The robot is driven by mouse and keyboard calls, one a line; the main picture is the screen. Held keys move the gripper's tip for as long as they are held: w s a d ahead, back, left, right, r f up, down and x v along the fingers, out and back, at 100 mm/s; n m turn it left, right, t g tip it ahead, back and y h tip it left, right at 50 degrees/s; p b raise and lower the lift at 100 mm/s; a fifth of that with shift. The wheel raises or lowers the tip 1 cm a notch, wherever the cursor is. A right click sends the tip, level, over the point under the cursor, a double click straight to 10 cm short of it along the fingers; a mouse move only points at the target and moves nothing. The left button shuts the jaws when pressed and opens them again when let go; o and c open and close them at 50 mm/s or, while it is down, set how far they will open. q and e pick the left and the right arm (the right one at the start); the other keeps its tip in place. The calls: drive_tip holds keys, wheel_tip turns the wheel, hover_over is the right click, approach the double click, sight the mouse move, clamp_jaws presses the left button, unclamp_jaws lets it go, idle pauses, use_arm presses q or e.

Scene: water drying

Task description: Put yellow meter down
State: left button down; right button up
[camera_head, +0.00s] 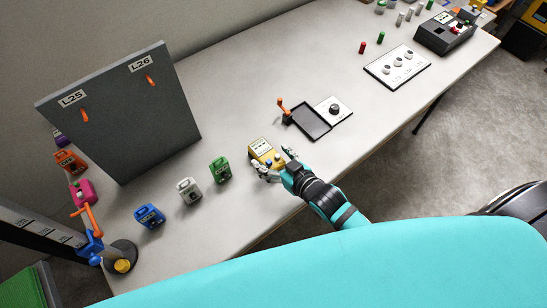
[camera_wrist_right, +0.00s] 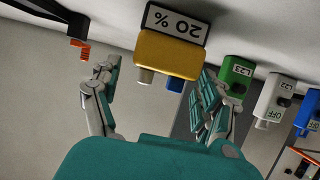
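The yellow meter (camera_head: 262,150) is on the white table near its front edge, at the right end of a row of small coloured meters. In the right wrist view the yellow meter (camera_wrist_right: 168,55) appears upside down, with a "20 %" label. My right gripper (camera_head: 277,163) is at the meter's near side. In the wrist view its fingers (camera_wrist_right: 155,92) are spread wide, with a visible gap between the left finger and the meter. The right finger's tip lies close to the meter; contact is unclear. My left gripper is not in view.
Green (camera_head: 220,169), white (camera_head: 189,190) and blue (camera_head: 150,215) meters stand to the left. A grey panel (camera_head: 125,115) stands behind them. A black tray (camera_head: 310,122) with an orange-handled lever (camera_head: 283,107) lies right of the yellow meter.

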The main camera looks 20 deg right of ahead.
drive_tip(key=shift+r, duration=0.25)
drive_tip(key=shift+s+d, duration=0.1)
drive_tip(key=shift+s, duration=0.25)
drive_tip(key=v, duration=1.1)
drive_tip(key=shift+b, duration=0.3)
drive_tip(key=shift+d+r, duration=0.1)
